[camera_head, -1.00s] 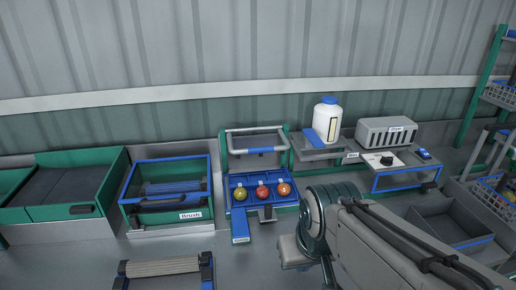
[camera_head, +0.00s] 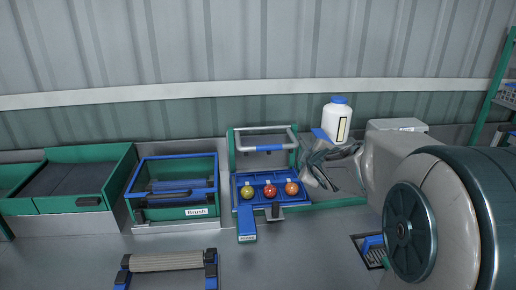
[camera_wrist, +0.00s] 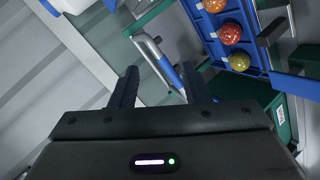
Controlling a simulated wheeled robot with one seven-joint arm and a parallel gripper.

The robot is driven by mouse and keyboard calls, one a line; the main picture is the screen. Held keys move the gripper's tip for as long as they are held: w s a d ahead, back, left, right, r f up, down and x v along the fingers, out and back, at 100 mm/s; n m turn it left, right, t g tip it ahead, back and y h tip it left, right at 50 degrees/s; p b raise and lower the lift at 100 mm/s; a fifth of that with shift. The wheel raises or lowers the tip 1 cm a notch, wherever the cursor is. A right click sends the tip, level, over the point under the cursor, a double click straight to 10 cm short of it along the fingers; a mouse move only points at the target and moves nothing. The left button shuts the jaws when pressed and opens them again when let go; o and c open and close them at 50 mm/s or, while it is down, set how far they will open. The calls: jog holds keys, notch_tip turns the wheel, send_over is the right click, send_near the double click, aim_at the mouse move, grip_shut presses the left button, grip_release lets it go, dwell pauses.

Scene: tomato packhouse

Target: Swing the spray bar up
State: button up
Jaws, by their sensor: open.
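The spray bar is a grey tubular bar with a blue grip (camera_head: 264,148), on a green frame above a blue tray (camera_head: 240,207) in the middle of the head view. The tray holds a yellow-green, a red and an orange tomato. My gripper (camera_head: 322,160) is just right of the frame in the head view. In the wrist view my gripper (camera_wrist: 158,84) is open and empty. The blue grip (camera_wrist: 171,74) shows beyond the fingertips, closer to the right finger; I cannot tell if they touch. The tomatoes show at the upper right there.
A green bin labelled Brush (camera_head: 172,213) stands left of the tray. A white bottle with a blue cap (camera_head: 337,120) stands behind my gripper. A roller (camera_head: 165,262) lies in front on the grey floor. My arm hides much of the right side.

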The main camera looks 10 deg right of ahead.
aim_at(267, 146)
jog(key=w+a+f+n+y, duration=0.2)
jog(key=w+n, duration=0.1)
jog(key=w, duration=0.3)
jog(key=w+a+f+n+t+y, duration=0.1)
jog(key=w+a+f+n+y, duration=0.1)
jog(key=w, duration=0.5)
jog(key=w+a+f+n+t+y, duration=0.1)
jog(key=w+a+f+n+y, duration=0.1)
jog(key=w+a+n+y, duration=0.1)
jog(key=shift+w+a+n+p, duration=0.1)
jog(key=shift+w+a+n, duration=0.2)
jog(key=shift+w, duration=0.35)
jog(key=shift+w+a+n+p, duration=0.1)
jog(key=shift+w+n, duration=0.25)
jog(key=shift+w, duration=0.25)
jog(key=shift+w+a+n+p, duration=0.15)
jog(key=shift+w+n, duration=0.2)
jog(key=shift+w, duration=0.3)
grip_shut()
